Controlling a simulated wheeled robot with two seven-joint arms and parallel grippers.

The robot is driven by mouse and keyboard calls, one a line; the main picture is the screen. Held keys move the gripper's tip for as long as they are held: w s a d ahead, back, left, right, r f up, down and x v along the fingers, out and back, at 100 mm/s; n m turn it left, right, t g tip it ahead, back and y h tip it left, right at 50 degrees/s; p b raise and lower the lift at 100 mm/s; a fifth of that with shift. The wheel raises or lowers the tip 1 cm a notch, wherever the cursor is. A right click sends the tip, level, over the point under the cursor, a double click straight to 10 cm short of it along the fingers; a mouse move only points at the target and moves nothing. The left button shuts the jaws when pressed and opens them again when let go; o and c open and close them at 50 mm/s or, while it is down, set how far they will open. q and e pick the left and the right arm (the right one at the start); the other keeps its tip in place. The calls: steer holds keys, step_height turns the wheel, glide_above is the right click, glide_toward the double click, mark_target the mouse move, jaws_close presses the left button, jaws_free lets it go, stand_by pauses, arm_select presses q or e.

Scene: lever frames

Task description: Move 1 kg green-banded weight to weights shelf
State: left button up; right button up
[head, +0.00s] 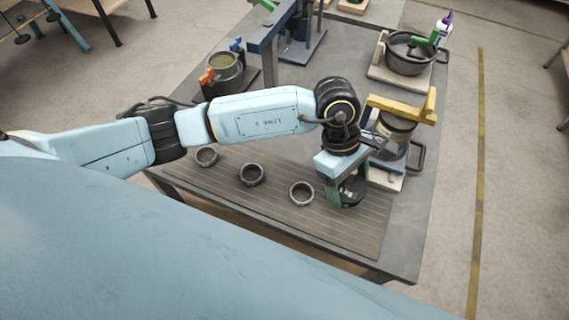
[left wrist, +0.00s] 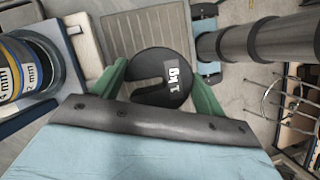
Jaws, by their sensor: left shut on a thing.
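The 1 kg weight (left wrist: 172,88) is a dark slotted disc with a white "1 kg" label in the left wrist view. It sits between the green fingers of my left gripper (head: 347,192), which is shut on it. In the head view the weight (head: 352,191) shows as a dark disc partly hidden by the fingers. It is over the right end of a grooved board (head: 225,190) at the table's front edge. I cannot make out a green band on it, nor tell whether it touches the board. No weights shelf is clearly marked. My right gripper is not in view.
Three dark rings (head: 251,174) stand in a row on the grooved board. A labelled can (head: 394,135) under a yellow-handled bar (head: 402,108) is close right of the gripper. A black pot (head: 410,54) and an orange-clipped pot (head: 226,72) stand farther back.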

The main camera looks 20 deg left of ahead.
mark_target(346, 194)
arm_select(q)
step_height(346, 194, down, 5)
steer(key=shift+w+d+f+p, duration=0.1)
steer(key=shift+p, duration=0.2)
steer(key=shift+f, duration=2.25)
steer(key=o, duration=1.8)
steer(key=shift+f, duration=0.2)
steer(key=shift+c, duration=0.2)
